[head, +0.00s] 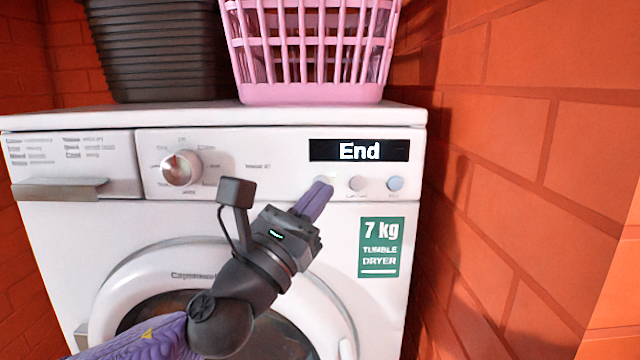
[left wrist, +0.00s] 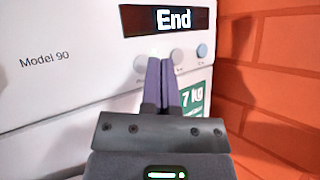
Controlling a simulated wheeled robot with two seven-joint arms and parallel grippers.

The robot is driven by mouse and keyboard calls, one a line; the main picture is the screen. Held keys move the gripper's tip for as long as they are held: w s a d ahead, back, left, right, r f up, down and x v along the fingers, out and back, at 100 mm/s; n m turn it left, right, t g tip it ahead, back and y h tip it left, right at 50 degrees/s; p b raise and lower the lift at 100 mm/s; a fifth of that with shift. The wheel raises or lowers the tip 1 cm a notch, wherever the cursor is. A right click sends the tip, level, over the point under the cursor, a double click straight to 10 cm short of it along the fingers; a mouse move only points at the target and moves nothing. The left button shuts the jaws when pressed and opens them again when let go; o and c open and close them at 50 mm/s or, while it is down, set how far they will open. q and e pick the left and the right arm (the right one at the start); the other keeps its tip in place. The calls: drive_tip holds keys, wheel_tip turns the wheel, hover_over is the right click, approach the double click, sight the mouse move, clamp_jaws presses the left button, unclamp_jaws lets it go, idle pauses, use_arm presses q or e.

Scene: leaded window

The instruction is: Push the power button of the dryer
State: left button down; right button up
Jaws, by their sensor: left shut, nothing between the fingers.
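The white tumble dryer (head: 230,225) stands ahead, its display (head: 359,150) reading "End". Below the display is a row of round buttons: a left one (left wrist: 141,61) largely hidden by my fingers in the head view, a middle grey one (head: 357,183) and a right bluish one (head: 395,183). Their labels are too small to read, so I cannot tell which is the power button. My left gripper (head: 319,188) is shut and empty, its purple fingertips close to the panel by the left button. In the left wrist view the fingertips (left wrist: 159,62) overlap the space between the left and middle buttons; contact cannot be told. My right gripper is out of view.
A pink basket (head: 310,92) and a dark basket (head: 160,60) stand on the dryer's top. A dial (head: 181,168) and drawer handle (head: 60,189) are on the left of the panel. An orange brick wall (head: 520,180) stands close on the right.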

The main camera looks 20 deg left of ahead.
use_arm(q)
drive_tip(key=shift+w, duration=0.15)
drive_tip(key=shift+w+a, duration=0.15)
drive_tip(key=shift+w, duration=0.15)
drive_tip(key=shift+w, duration=0.1)
idle(0.5)
drive_tip(key=shift+s+p, duration=0.3)
drive_tip(key=shift+s, duration=0.2)
drive_tip(key=shift+s, duration=0.15)
drive_tip(key=s, duration=0.2)
drive_tip(key=s+d+p, duration=0.1)
drive_tip(key=s+d, duration=0.1)
drive_tip(key=s, duration=0.1)
drive_tip(key=shift+s, duration=0.3)
